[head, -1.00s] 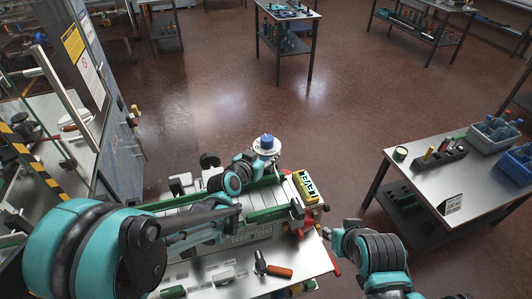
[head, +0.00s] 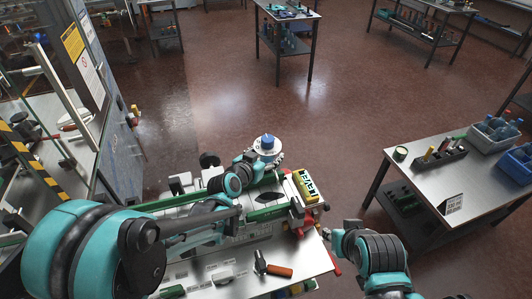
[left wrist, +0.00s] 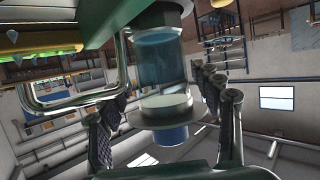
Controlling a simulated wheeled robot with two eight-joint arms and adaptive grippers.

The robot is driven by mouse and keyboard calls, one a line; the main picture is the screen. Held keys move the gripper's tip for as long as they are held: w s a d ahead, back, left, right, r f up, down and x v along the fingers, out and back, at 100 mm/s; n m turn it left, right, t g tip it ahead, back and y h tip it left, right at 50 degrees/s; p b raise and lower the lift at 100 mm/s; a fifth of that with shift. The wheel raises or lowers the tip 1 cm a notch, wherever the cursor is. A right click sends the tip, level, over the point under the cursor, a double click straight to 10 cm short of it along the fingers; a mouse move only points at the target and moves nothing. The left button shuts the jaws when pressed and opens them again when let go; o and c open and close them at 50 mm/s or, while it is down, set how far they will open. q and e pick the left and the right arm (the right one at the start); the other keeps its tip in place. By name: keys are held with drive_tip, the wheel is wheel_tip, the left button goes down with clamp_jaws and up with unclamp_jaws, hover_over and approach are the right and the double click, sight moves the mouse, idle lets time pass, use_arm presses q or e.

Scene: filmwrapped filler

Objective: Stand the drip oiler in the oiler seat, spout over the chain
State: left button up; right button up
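The drip oiler (head: 267,142) shows a blue cap above a pale disc in the head view, at the far side of the bench machine. In the left wrist view, which is upside down, its clear bluish glass body (left wrist: 162,62) appears above the disc and cap. My left gripper (left wrist: 162,88) has one finger on either side of it. Contact between pads and glass cannot be made out. The oiler looks roughly upright. Its base, spout, the seat and the chain cannot be clearly made out. My right gripper (head: 334,256) is by the bench's right edge, apart from the oiler; its fingers are unclear.
The bench (head: 310,258) holds a hammer (head: 272,267), green rails (head: 268,212) and a yellow labelled block (head: 305,186). A metal loop (left wrist: 75,98) lies close beside my left finger. A side table (head: 425,180) stands right; open floor lies between.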

use_arm(q)
drive_tip(key=shift+a, duration=0.1)
drive_tip(key=shift+s+a+r, duration=0.15)
drive_tip(key=shift+s+r, duration=0.05)
drive_tip(key=shift+s, duration=0.05)
drive_tip(key=v, duration=1.1)
drive_tip(key=shift+s, duration=0.2)
